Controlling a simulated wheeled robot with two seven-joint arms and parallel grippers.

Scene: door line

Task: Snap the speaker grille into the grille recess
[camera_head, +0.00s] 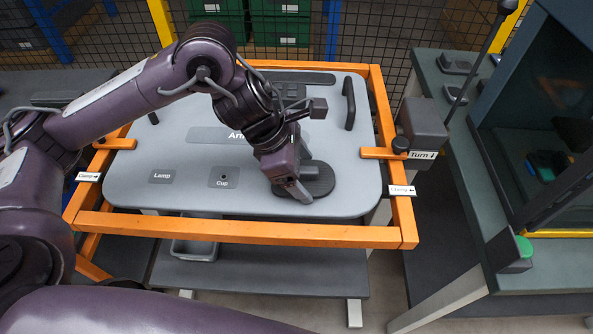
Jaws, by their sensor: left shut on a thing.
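The speaker grille (322,181) is a dark round disc at the right part of the grey door panel (240,108). My left gripper (298,190) comes down from above and is shut on the grille, at its left side. The gripper hides part of the disc. The grille recess cannot be made out; the disc and my gripper cover that area. I cannot tell whether the grille lies flush or slightly above the panel. My right gripper is out of view.
An orange frame (270,232) with clamps surrounds the panel. Labelled spots Lamp (162,176) and Cup (223,178) lie left of the grille. A black handle (349,103) stands up behind it. A grey block beside the Turn label (422,155) stands at the right.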

